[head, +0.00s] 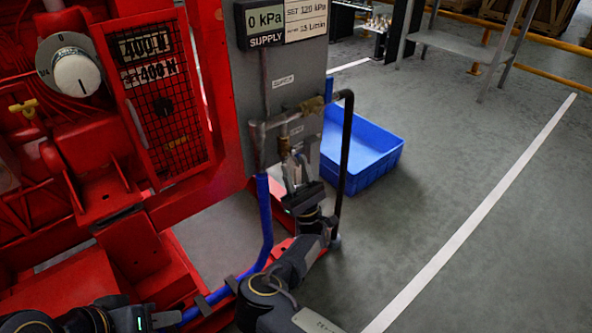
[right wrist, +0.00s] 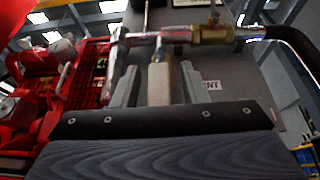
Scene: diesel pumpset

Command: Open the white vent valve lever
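The white vent valve lever (right wrist: 159,84) hangs down from a metal pipe in the right wrist view. It is small and partly hidden in the head view. My right gripper (right wrist: 159,88) is open, with one finger on each side of the lever and a visible gap on both sides. In the head view my right gripper (head: 295,172) points up at the pipework on the grey panel. My left gripper (head: 150,319) is at the bottom left, low and far from the lever; its fingers are not clear.
The grey panel (head: 290,80) carries the pipe (head: 285,121), a brass fitting (right wrist: 213,34) and a black bent hose (head: 346,140). A blue hose (head: 265,220) runs down beside my right arm. A blue crate (head: 372,165) stands behind. The red pumpset (head: 190,140) fills the left. Floor at right is clear.

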